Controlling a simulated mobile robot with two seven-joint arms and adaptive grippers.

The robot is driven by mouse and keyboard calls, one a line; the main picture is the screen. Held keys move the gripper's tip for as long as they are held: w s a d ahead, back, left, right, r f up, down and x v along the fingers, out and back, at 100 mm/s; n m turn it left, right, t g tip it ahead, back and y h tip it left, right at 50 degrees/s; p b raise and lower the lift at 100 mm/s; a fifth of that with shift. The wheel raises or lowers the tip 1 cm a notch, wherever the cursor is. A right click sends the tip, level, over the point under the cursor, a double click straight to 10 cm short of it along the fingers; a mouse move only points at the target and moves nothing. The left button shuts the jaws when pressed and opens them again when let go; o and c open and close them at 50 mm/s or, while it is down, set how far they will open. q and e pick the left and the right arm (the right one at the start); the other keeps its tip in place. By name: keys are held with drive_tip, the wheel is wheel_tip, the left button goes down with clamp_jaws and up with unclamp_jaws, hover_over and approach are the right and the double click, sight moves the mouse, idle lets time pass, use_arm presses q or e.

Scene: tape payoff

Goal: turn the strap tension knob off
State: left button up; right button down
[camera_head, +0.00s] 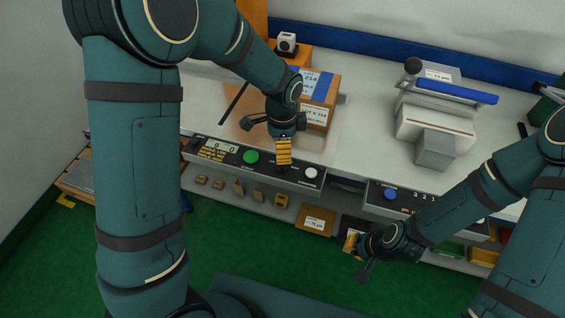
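A long dark control panel (228,165) runs along the front edge of the bench, with a lit display (219,147), a green button (251,157) and a white button (311,173). My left gripper (283,152) points down over this panel, between the green and white buttons. Its yellow-striped finger covers that part of the panel, so the control beneath is hidden, and I cannot tell whether it touches. The strap tension knob cannot be made out for certain. My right gripper (357,256) hangs in front of the bench, fingers apart and empty.
A cardboard box (319,103) with blue tape stands behind the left gripper. A grey machine with a blue bar (460,90) stands at the right. A second panel has a blue button (390,193). A lower shelf holds small parts and a yellow tray (315,221).

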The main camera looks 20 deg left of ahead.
use_arm(q)
wheel_tip(320, 180, down, 8)
drive_tip(key=shift+r+b, duration=0.25)
drive_tip(key=shift+b, duration=0.3)
drive_tip(key=c, duration=1.2)
